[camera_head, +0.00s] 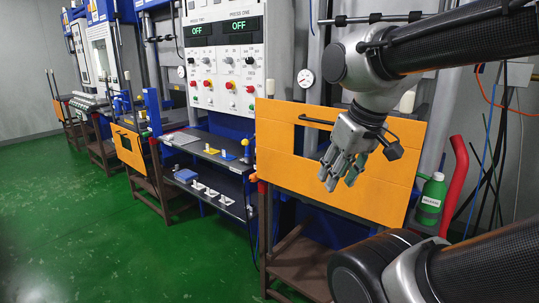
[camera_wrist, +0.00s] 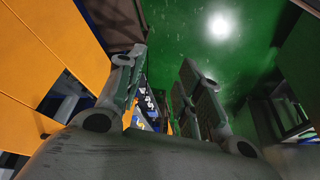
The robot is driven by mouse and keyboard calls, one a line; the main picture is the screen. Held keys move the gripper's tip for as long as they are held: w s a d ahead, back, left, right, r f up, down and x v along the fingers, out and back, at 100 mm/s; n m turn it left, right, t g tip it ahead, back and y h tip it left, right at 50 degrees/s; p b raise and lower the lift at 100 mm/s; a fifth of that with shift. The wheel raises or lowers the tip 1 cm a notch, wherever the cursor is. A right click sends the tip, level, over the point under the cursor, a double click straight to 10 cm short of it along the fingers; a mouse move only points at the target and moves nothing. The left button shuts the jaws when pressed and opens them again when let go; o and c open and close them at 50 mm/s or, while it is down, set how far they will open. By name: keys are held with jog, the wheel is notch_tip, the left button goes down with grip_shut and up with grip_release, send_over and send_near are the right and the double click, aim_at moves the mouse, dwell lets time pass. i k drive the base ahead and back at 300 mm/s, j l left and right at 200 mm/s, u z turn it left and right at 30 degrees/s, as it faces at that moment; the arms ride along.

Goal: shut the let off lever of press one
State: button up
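The control panel (camera_head: 225,60) labelled PRESS ONE stands at upper middle in the head view, with an OFF display and several knobs and buttons. Below and right of it is an orange guard panel (camera_head: 285,158) with a dark handle bar (camera_head: 316,121). I cannot tell for sure which part is the let off lever. My gripper (camera_head: 341,178) hangs in front of the orange panel, fingers pointing down. In the wrist view my gripper (camera_wrist: 165,62) has its two fingers apart with nothing between them. The orange panel (camera_wrist: 55,45) lies to the left there.
A dark shelf (camera_head: 205,150) with small yellow, blue and white parts lies left of the orange panel. A green bottle (camera_head: 430,199), a red curved pipe (camera_head: 456,190) and hanging cables are at right. A pressure gauge (camera_head: 305,78) is above the panel. The green floor (camera_head: 90,230) is open at left.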

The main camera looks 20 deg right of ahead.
aim_at(245, 143)
jog(key=k+l+u, duration=0.1)
jog(key=l, duration=0.35)
jog(key=k+l+u, duration=0.1)
jog(key=k+l, duration=0.25)
jog(key=k+l+u, duration=0.1)
jog(key=k+l, duration=0.15)
jog(key=l, duration=0.3)
jog(key=k+l, duration=0.25)
jog(key=l, duration=0.15)
jog(key=i+j+z, duration=0.1)
jog(key=i+j, duration=0.15)
jog(key=i+j+z, duration=0.1)
jog(key=i+j, duration=0.15)
jog(key=j, duration=0.2)
jog(key=i+j, duration=0.25)
jog(key=j, duration=0.15)
jog(key=i+j+z, duration=0.25)
jog(key=i+j, duration=0.2)
jog(key=j, duration=0.35)
jog(key=i+j+z, duration=0.1)
jog(key=j, duration=0.3)
jog(key=i, duration=0.1)
